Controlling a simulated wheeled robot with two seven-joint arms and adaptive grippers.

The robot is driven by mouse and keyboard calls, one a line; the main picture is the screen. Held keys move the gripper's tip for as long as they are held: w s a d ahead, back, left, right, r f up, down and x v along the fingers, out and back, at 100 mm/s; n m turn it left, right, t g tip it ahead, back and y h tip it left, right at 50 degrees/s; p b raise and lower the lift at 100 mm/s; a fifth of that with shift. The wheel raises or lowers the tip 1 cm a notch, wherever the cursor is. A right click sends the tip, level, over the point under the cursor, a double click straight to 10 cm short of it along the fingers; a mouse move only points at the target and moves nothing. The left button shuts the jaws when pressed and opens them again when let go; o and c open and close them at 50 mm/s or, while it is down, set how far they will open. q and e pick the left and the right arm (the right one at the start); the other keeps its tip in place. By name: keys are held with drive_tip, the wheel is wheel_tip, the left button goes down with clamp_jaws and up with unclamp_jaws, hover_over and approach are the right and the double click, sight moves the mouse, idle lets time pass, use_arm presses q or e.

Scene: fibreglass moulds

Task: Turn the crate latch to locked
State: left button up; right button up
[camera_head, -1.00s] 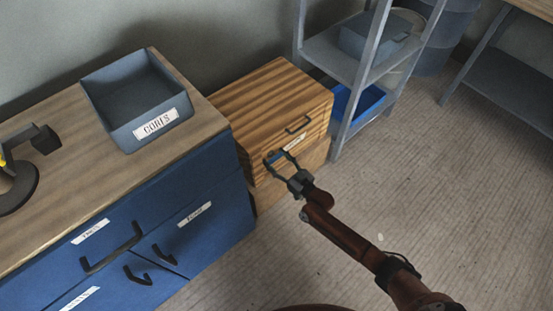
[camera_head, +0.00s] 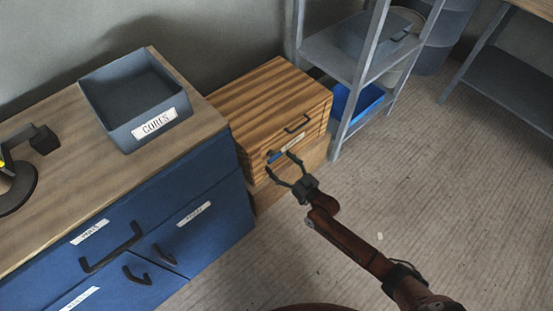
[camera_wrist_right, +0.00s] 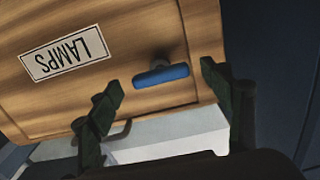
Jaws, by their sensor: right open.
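The wooden crate (camera_head: 265,100) stands on the floor against the wall, between the blue cabinet and the grey shelf. Its latch is a small blue handle on the front face (camera_head: 277,156). In the right wrist view the blue latch (camera_wrist_right: 162,76) lies nearly level, on a dark pivot, beside a label reading LAMPS (camera_wrist_right: 66,60). My right gripper (camera_head: 279,163) is open in front of the crate, its fingers either side of the latch in the picture. The wrist view also shows the open fingers (camera_wrist_right: 160,83); I see no contact with the latch. My left gripper is not in view.
A blue cabinet (camera_head: 209,228) stands left of the crate and carries a grey bin (camera_head: 106,126) labelled CORES. A grey shelf (camera_head: 330,58) with a blue tray (camera_head: 362,103) stands close on the right. The floor (camera_head: 430,200) in front is clear.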

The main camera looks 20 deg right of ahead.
drive_tip(key=v, duration=0.9)
drive_tip(key=shift+w, duration=0.1)
